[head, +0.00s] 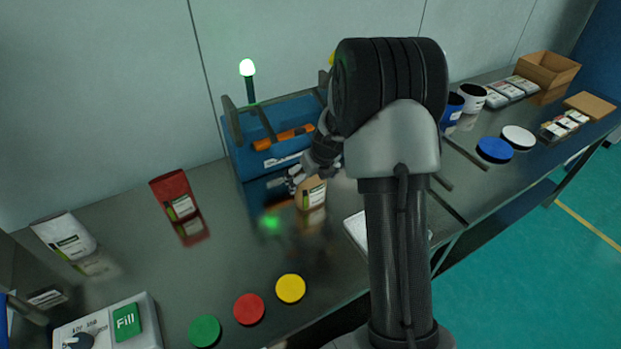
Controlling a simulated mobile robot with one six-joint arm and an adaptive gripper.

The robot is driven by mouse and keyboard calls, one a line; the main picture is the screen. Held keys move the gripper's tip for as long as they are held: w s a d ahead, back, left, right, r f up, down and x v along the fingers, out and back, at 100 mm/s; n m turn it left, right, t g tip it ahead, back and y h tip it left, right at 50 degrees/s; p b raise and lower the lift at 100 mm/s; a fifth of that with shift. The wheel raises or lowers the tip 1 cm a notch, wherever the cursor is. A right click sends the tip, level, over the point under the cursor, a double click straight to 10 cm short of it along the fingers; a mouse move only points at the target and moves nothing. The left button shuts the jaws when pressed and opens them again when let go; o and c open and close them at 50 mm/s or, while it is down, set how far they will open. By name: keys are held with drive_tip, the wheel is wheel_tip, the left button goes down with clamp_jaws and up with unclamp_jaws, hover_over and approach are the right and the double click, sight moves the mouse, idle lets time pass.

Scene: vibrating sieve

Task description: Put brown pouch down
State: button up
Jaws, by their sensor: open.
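The brown pouch (311,193) stands on the grey metal table (240,285), in front of the blue machine. It has a pale label with a green edge, and my arm hides part of its right side. My gripper (293,182) is open, at the upper left of the pouch and very close to it. I cannot tell whether the fingers touch the pouch.
A red pouch (175,195) and a white pouch (66,237) stand left. Green (205,331), red (249,309) and yellow (290,289) discs lie in front. Lids and boxes are at right.

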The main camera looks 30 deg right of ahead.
drive_tip(key=s+a+r+n+p, duration=0.2)
drive_tip(key=s+r+n, duration=0.1)
drive_tip(key=r, duration=0.4)
drive_tip(key=s+a+r+n+p, duration=0.1)
drive_tip(key=s+a+r+n, duration=0.25)
drive_tip(key=r, duration=0.25)
drive_tip(key=s+a+r+n+p, duration=0.2)
drive_tip(key=s+r+n, duration=0.1)
drive_tip(key=r, duration=0.4)
drive_tip(key=s+a+r+n, duration=0.2)
drive_tip(key=s+a+n, duration=0.1)
drive_tip(key=s+n, duration=0.5)
drive_tip(key=s+a+r+n, duration=0.2)
drive_tip(key=s+a+n, duration=0.1)
drive_tip(key=s+n, duration=0.5)
drive_tip(key=s+a+r+n, duration=0.2)
drive_tip(key=s+a+n, duration=0.1)
drive_tip(key=s+n, duration=0.5)
drive_tip(key=shift+s+r+n, duration=0.2)
drive_tip(key=shift+s+n, duration=0.05)
drive_tip(key=shift+n, duration=0.8)
drive_tip(key=shift+c, duration=0.4)
